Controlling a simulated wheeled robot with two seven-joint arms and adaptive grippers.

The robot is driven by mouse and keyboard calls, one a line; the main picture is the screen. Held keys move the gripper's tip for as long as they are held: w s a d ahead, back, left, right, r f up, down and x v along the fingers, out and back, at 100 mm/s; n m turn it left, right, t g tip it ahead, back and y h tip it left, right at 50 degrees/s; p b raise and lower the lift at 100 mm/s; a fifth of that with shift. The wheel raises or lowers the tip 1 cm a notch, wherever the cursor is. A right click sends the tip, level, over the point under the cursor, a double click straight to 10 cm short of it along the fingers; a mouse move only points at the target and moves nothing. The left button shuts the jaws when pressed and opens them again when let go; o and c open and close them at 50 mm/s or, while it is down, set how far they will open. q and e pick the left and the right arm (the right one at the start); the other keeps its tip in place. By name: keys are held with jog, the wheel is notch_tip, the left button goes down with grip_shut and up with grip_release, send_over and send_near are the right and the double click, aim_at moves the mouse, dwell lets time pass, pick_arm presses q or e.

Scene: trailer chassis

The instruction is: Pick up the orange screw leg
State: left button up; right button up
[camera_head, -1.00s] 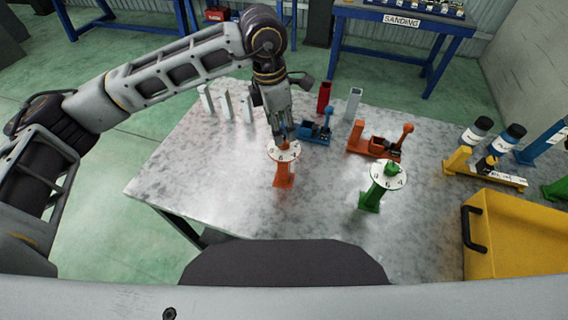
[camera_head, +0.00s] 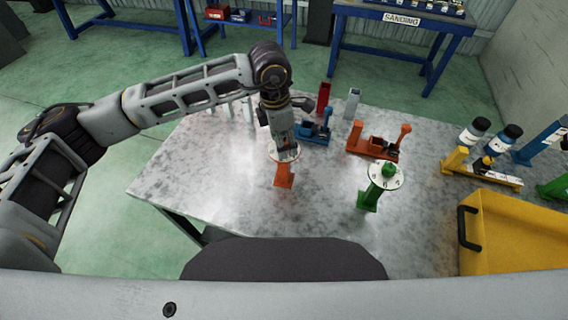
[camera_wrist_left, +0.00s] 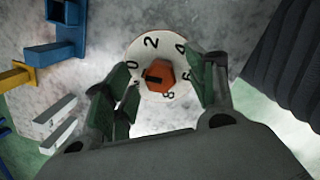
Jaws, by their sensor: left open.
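The orange screw leg (camera_head: 284,175) stands upright on the table, with a white numbered disc at its top. In the left wrist view its orange hexagonal knob (camera_wrist_left: 157,76) sits in the middle of the numbered disc (camera_wrist_left: 150,45). My left gripper (camera_head: 284,146) is directly above the leg and hides its knob in the head view. In the left wrist view the left gripper (camera_wrist_left: 163,85) is open, with one green-padded finger on each side of the knob. I cannot tell whether the fingers touch it. My right gripper is not in view.
A green screw leg (camera_head: 370,195) stands to the right. Behind are a blue vise-like part (camera_head: 316,132), an orange one (camera_head: 374,146), and red (camera_head: 324,97) and grey (camera_head: 353,102) posts. A yellow bin (camera_head: 515,240) is at the right. The front left table (camera_head: 205,185) is clear.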

pick_arm(q)
jog(key=shift+c, duration=0.5)
grip_shut()
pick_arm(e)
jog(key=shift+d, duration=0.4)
pick_arm(q)
jog(key=shift+r, duration=0.15)
jog(key=shift+r, duration=0.5)
notch_tip(320, 180, up, 8)
jog(key=shift+f+b, duration=0.25)
jog(key=shift+b, duration=0.65)
jog(key=shift+r, duration=0.65)
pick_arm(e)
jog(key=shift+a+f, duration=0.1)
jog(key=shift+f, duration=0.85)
